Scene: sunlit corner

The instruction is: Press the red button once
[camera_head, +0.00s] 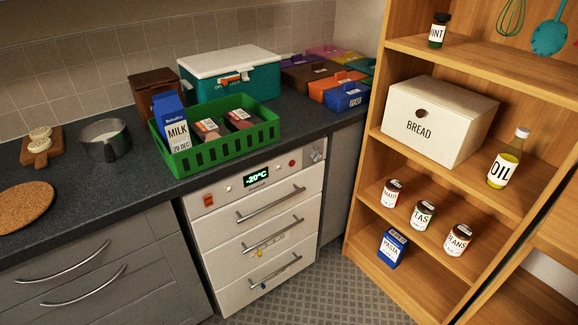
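A white drawer freezer (262,226) stands under the dark counter. Its front panel has a lit green display (256,176) reading -20°C. A small round red button or lamp (292,163) sits right of the display. A red-orange rocker-like switch (208,200) is at the panel's left end, and a small lit lamp (229,189) lies between it and the display. I cannot tell whether the red parts are pressed. Neither of my grippers is in view.
On the counter (95,180) above the freezer stand a green crate (215,150) with a milk carton (176,133), and a teal cool box (243,82). A wooden shelf unit (365,150) with a bread box (437,122) and jars stands right. Patterned floor (345,290) is clear.

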